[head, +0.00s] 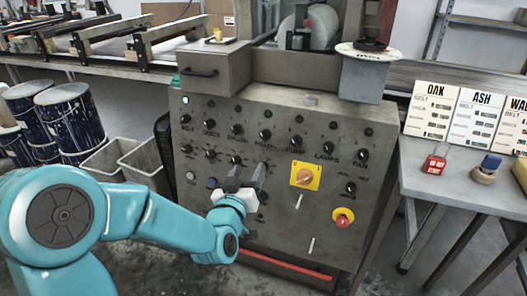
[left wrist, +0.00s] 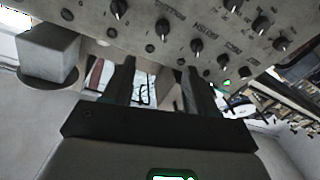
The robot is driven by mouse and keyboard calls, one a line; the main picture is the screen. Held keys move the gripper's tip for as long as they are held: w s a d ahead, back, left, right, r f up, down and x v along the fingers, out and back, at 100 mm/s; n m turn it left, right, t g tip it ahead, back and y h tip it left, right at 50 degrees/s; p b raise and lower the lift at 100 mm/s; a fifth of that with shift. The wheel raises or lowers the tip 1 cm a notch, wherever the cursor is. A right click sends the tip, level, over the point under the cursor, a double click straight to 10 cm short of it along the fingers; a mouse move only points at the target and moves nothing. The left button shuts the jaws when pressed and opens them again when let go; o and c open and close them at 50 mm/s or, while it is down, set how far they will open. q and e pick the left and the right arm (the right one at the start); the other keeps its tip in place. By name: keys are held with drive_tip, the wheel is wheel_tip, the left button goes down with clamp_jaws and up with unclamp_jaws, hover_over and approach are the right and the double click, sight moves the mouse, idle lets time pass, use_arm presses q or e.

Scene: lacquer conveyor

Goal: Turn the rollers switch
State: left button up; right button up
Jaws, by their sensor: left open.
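The grey control panel (head: 280,205) fills the middle of the head view, with a row of black switch knobs along its upper part. The labels are small and blurred; the one on the fourth knob (head: 265,134) from the left may read rollers, but I cannot be sure. My left gripper (head: 248,174) is open and empty in front of the panel, below that upper row. The left wrist view shows the gripper's two dark fingers (left wrist: 158,68) apart, with panel knobs (left wrist: 162,28) beyond them. My right gripper is not in view.
A yellow plate with an orange rotary switch (head: 306,175) and a red emergency button (head: 343,216) sit on the panel's right half. A side table (head: 450,190) with wood-name cards stands at right. Blue drums (head: 70,120) and grey bins (head: 140,160) stand at left.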

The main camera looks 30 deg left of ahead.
use_arm(q)
drive_tip(key=b, duration=0.1)
approach(264, 139)
drive_tip(key=x, duration=0.9)
drive_tip(key=shift+a, duration=0.1)
drive_tip(key=c, duration=1)
